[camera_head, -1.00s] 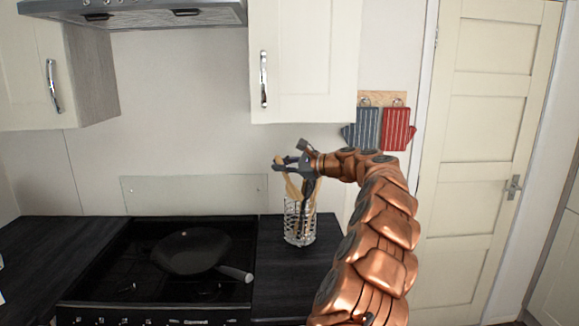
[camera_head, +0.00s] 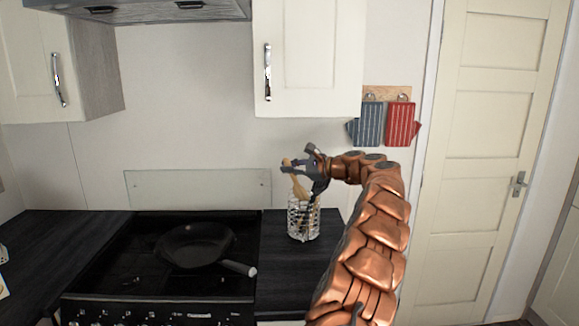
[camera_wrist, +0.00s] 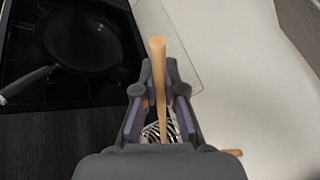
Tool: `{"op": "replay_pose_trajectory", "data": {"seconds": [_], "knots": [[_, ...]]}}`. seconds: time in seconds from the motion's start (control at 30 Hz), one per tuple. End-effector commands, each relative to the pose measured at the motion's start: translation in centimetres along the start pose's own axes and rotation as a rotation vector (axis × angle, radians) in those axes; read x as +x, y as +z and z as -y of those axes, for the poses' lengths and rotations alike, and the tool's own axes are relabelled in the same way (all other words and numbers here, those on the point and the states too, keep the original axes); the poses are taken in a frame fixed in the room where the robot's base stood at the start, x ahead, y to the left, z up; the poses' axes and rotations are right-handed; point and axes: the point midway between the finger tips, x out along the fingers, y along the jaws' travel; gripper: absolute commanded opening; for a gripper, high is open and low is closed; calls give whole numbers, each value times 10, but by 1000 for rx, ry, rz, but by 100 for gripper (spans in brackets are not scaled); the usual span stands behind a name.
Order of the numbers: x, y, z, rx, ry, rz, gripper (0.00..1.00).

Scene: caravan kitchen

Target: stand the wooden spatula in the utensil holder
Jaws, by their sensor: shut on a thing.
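The wooden spatula (camera_wrist: 157,65) stands near upright between the fingers of my gripper (camera_wrist: 157,88), its pale handle end up toward the wrist camera. In the head view my gripper (camera_head: 296,167) is just above the utensil holder (camera_head: 303,222), a round metal wire basket on the dark counter. The wooden spatula (camera_head: 299,187) runs down from the fingers toward the holder's mouth. The holder (camera_wrist: 155,132) also shows in part below the fingers in the wrist view. The spatula's lower end is hidden, so I cannot tell how deep it sits.
Dark utensils and a second wooden piece (camera_wrist: 233,153) show around the holder. A black pan (camera_head: 195,247) sits on the hob (camera_head: 140,285) to the left. A wall cabinet (camera_head: 308,60) hangs above. Two oven mitts (camera_head: 385,125) hang at the right.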

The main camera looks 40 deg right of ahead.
Motion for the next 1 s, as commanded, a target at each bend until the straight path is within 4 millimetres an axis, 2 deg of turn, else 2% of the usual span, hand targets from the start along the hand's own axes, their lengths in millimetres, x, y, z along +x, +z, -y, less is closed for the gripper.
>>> {"op": "replay_pose_trajectory", "data": {"seconds": [1.0], "knots": [[12, -55, 1, 0, 2, -3, 0]]}}
